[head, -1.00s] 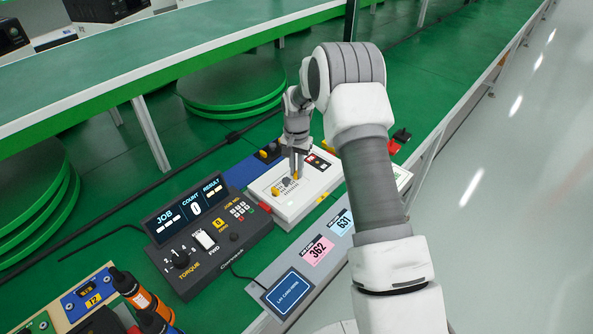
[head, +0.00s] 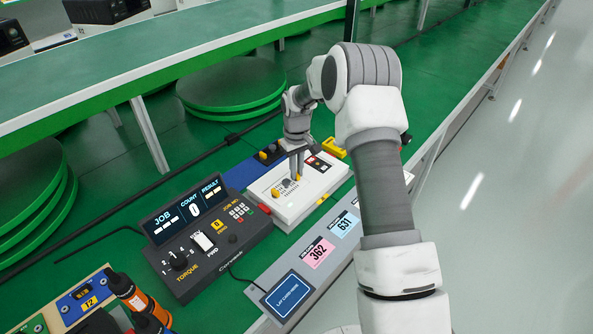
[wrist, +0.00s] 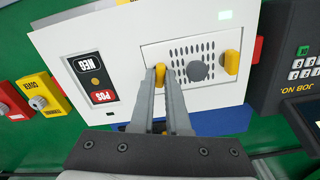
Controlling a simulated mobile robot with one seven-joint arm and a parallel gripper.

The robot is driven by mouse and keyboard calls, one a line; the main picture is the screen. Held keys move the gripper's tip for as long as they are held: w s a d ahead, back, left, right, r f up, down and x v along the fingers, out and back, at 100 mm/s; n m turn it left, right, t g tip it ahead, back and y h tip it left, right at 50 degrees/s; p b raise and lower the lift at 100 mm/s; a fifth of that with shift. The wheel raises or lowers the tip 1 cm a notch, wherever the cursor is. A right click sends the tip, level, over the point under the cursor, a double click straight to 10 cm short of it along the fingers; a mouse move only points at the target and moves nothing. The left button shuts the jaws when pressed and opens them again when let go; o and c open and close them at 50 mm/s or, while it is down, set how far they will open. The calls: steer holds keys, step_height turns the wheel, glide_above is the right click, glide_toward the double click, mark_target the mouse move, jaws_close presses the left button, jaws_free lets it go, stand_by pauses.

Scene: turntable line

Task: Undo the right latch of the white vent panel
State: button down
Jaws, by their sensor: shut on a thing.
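The white vent panel (wrist: 215,45) is set in the top of a white unit, with a slotted grille and a round grey knob (wrist: 198,70) in its middle. A yellow latch sits at each side. The right latch (wrist: 160,72) shows on the left in the wrist view, where the picture is turned round. My gripper (wrist: 161,78) is shut on this latch, its fingers partly hiding it. The other latch (wrist: 231,62) stands free. In the head view my gripper (head: 296,172) is down on the panel, and the left latch (head: 276,192) shows beside it.
A dark control box (head: 205,235) stands close on the left of the unit. POS and NEG labels (wrist: 96,80) lie beside the panel. A yellow block (head: 335,147) stands behind on the right. Pink and blue cards (head: 318,252) lie on the grey strip in front.

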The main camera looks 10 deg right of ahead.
steer(key=shift+n, duration=1.3)
steer(key=c, duration=0.9)
jaws_free()
step_height(320, 180, up, 17)
steer(key=shift+r+p, duration=0.2)
steer(key=shift+p, duration=0.5)
